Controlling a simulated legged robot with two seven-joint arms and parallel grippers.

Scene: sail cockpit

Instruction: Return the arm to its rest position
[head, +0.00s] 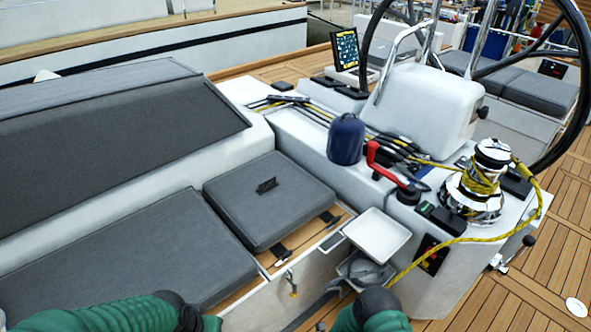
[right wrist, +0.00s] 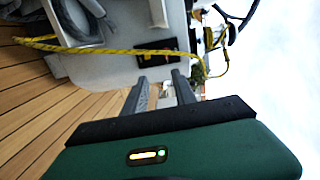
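My right gripper (right wrist: 160,84) shows in the right wrist view with its two dark fingers apart. Nothing is held between them; a pale surface shows through the gap. In the head view my green right arm (head: 372,311) comes in at the bottom, below the white tray, and its gripper is out of the frame. My green left arm (head: 125,315) lies along the bottom left edge of the head view. My left gripper is not visible.
A chrome winch (head: 474,195) wrapped in yellow rope stands on the white console, near a red-handled lever (head: 385,165) and a navy bag (head: 345,139). A white tray (head: 377,235) sits by the open locker. Grey cushions (head: 268,199) lie left. Teak deck (head: 541,255) is mostly clear at right.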

